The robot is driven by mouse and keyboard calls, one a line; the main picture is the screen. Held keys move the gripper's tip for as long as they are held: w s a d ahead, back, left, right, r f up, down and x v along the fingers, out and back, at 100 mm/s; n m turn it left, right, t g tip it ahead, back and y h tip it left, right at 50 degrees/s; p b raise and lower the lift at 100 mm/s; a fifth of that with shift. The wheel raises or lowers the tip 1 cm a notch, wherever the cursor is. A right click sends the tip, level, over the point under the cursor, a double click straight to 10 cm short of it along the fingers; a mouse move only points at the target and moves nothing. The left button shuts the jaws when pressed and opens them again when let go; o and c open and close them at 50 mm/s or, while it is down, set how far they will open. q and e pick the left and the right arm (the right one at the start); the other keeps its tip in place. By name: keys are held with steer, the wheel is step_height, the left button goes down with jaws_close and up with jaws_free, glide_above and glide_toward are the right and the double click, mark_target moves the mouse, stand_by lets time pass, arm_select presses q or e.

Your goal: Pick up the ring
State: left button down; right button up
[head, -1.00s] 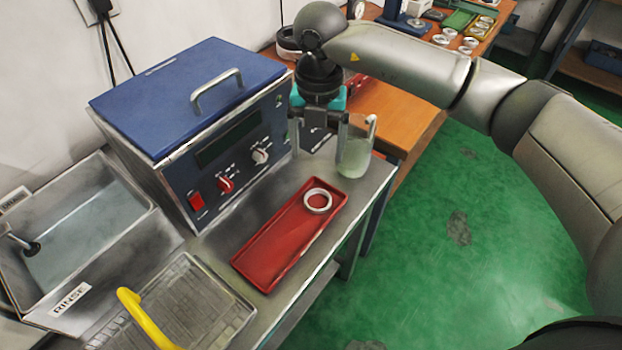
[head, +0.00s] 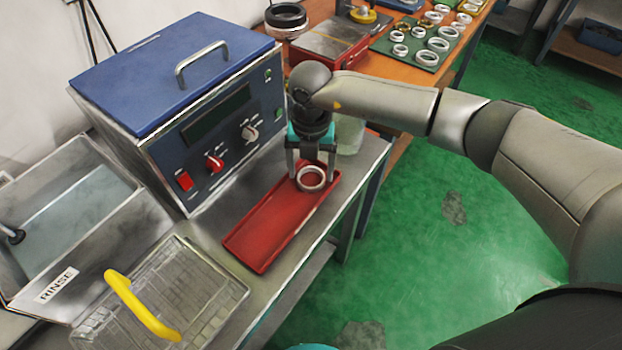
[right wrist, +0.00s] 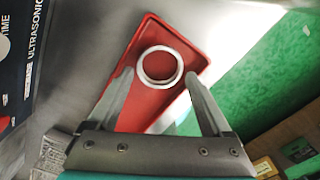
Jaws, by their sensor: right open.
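The ring (head: 311,169) is a silver metal ring lying flat at the far end of a red tray (head: 262,240) on the steel bench. It also shows in the right wrist view (right wrist: 142,66), beyond and between the two fingers. My right gripper (head: 311,176) is open, pointing down over the tray's far end, with one finger on each side of the ring in the head view. The fingers look apart from the ring; the exact height above it is hard to tell. My left gripper is not in view.
A blue-lidded ultrasonic cleaner (head: 185,110) stands left of the tray. A wire basket with a yellow handle (head: 140,305) sits at the near left, beside a rinse basin (head: 75,225). A glass beaker (head: 350,134) stands just behind my right gripper. More rings lie on a green mat (head: 415,48).

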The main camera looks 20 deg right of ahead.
steer(key=shift+f, duration=0.9)
steer(key=shift+r, duration=0.1)
steer(key=c, duration=0.9)
steer(key=shift+c, duration=0.4)
steer(key=shift+r, duration=0.15)
